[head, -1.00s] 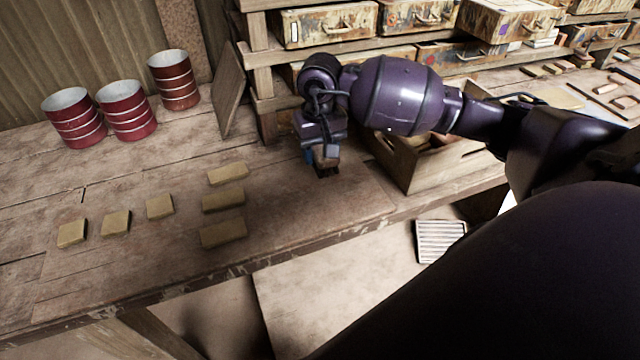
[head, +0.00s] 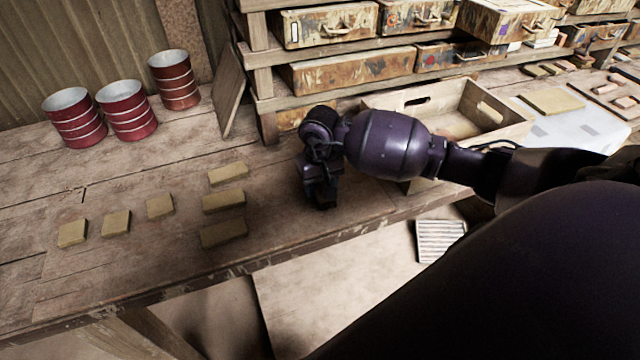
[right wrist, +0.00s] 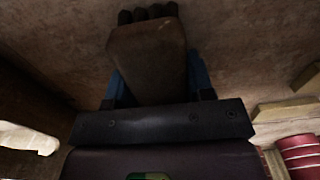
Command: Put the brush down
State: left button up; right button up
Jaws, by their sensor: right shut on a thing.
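The brush (right wrist: 148,55) shows in the right wrist view as a brown block with dark rounded tufts at its far end. My right gripper (head: 324,201) is shut on it, with a blue finger on either side of the block. In the head view the gripper is low over the wooden bench (head: 280,225), right of the tan tiles, and its own body hides most of the brush. In the right wrist view the tufts are close to the bench surface; I cannot tell whether they touch it. My left gripper is not in view.
Several tan tiles (head: 223,201) lie left of the gripper. Red ringed cans (head: 127,113) stand at the back left. The bench's front edge (head: 250,266) is near.

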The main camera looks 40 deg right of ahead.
jog(key=shift+f, duration=0.15)
jog(key=o, duration=1)
jog(key=shift+o, duration=0.2)
notch_tip(320, 180, up, 12)
jog(key=shift+r, duration=0.2)
